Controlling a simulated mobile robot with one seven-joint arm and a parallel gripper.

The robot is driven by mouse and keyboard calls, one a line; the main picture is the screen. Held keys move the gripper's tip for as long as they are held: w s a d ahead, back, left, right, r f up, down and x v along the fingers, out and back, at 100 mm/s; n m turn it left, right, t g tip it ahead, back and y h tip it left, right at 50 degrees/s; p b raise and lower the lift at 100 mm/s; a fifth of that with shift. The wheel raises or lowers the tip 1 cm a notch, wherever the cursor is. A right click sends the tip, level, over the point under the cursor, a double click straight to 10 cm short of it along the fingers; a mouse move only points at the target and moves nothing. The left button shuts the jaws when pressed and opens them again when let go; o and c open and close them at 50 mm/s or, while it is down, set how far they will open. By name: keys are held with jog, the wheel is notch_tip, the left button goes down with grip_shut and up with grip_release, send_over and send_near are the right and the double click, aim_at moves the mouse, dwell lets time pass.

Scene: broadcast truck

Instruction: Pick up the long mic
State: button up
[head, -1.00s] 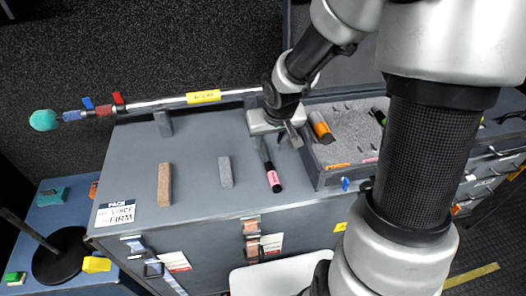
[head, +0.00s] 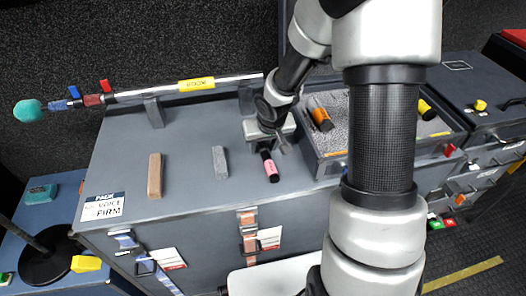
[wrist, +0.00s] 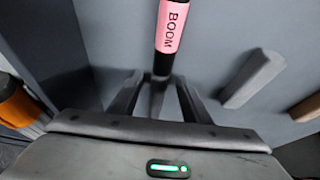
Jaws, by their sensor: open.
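The long mic (head: 270,166), a dark stick with a pink band, lies on the grey case top (head: 197,190). In the wrist view its pink band (wrist: 172,28) reads "BOOM", and its dark near end reaches between my fingers. In the head view its far part is hidden beneath my gripper (head: 273,145). My gripper is open and low over the mic, with the fingers (wrist: 160,98) on either side of its line. I cannot tell whether either finger touches it.
A foam-lined tray (head: 322,170) with an orange-banded item (head: 320,117) stands right of the mic. A grey block (head: 220,162) and a brown block (head: 155,176) lie left. A boom pole (head: 228,83) with a teal tip (head: 28,110) rests on supports behind.

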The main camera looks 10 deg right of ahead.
jog(key=shift+r, duration=0.1)
jog(key=shift+c, duration=0.4)
grip_shut()
jog(key=shift+r, duration=0.1)
